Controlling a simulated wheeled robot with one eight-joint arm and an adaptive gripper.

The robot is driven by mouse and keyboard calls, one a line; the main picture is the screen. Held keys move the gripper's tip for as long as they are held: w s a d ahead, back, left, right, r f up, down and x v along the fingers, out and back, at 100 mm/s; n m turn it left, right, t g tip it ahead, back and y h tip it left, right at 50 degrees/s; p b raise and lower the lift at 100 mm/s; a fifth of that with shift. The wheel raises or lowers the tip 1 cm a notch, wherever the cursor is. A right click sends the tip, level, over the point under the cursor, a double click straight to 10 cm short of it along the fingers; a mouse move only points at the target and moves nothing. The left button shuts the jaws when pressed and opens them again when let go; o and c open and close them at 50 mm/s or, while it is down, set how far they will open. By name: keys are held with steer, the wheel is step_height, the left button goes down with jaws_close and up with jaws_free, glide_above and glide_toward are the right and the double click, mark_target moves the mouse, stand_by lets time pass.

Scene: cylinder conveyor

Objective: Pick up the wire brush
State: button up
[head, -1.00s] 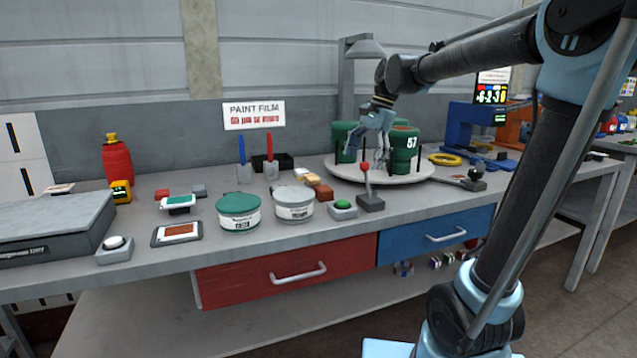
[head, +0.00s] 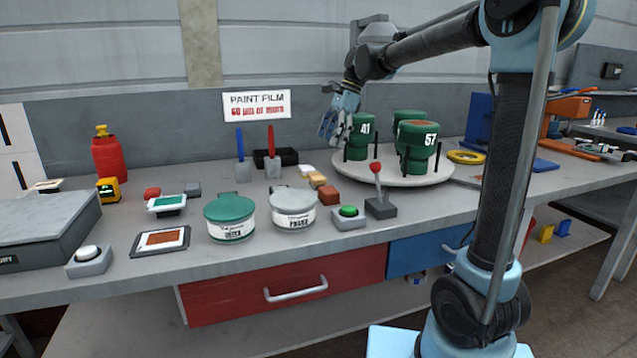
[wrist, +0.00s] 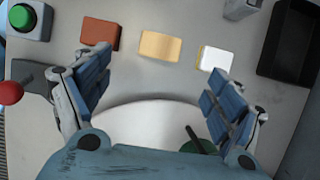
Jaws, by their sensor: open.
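I cannot pick out a wire brush for certain in either view. My gripper (head: 328,136) is open and empty, raised over the bench by the left edge of the round turntable (head: 420,178). In the wrist view, its two blue fingers (wrist: 157,76) are spread wide, pointing at the bench. Past the fingertips lie a brown block (wrist: 101,33), a tan block (wrist: 160,46) and a white block (wrist: 215,57). None of them is between the fingers. My arm hides part of the bench's right side in the head view.
The turntable carries green cylinders (head: 418,148). A lever with a red knob (head: 377,190), a green button (head: 349,212) and two paint cans (head: 231,218) stand along the front. A black tray (head: 288,158) lies at the back. A yellow ring (head: 466,157) lies right of the turntable.

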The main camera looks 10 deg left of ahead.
glide_toward(317, 175)
steer(key=x, duration=0.5)
steer(key=shift+s+d, duration=0.1)
steer(key=shift+s, duration=0.15)
steer(key=shift+x, duration=2.65)
steer(key=shift+w, duration=0.15)
steer(key=c, duration=1.2)
